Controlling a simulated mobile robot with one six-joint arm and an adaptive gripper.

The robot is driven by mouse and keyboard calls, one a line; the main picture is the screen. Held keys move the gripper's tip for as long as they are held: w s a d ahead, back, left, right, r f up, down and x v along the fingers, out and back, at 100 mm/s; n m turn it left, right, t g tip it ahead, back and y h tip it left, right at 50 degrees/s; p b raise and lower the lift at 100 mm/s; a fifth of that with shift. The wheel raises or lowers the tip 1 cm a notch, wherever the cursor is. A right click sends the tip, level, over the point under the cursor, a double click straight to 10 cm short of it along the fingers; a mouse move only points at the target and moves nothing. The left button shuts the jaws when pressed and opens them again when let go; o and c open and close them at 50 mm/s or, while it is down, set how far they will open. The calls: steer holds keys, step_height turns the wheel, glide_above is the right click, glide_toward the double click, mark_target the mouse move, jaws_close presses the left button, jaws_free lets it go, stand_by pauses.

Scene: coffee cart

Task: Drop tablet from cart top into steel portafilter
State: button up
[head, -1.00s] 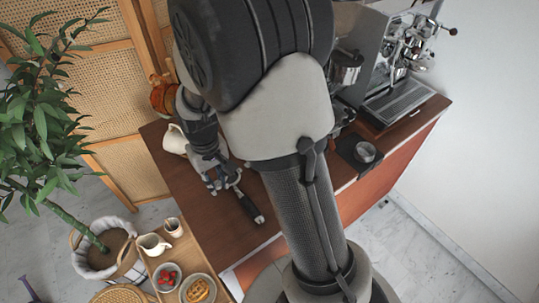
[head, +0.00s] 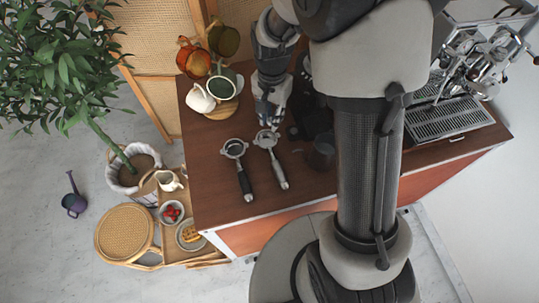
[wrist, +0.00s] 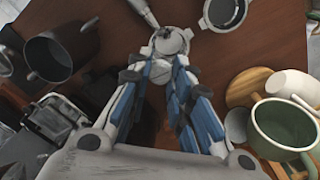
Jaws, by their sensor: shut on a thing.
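The steel portafilter (head: 265,140) lies on the brown cart top (head: 214,200), its pale grey handle toward the front edge. It also shows in the wrist view (wrist: 174,41), just beyond my fingertips. My gripper (head: 268,123) points down at its basket end in the head view. In the wrist view my gripper (wrist: 164,66) is shut on a small pale round tablet (wrist: 160,75), held between the blue-padded fingers. The fingers partly hide the tablet and the near side of the basket. I cannot tell the height of the tablet above the basket.
A second portafilter (head: 235,150) with a black handle lies close on the left. A white mug (head: 200,98) and a green mug (head: 222,88) stand at the back left. A dark cup (wrist: 50,57) shows in the wrist view. The espresso machine (head: 450,118) stands on the right.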

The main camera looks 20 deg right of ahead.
step_height(320, 180, down, 4)
steer(key=shift+f+b, duration=0.1)
steer(key=shift+b, duration=1.15)
steer(key=o, duration=0.7)
step_height(320, 180, up, 12)
steer(key=shift+f, duration=0.15)
steer(key=shift+r, duration=0.3)
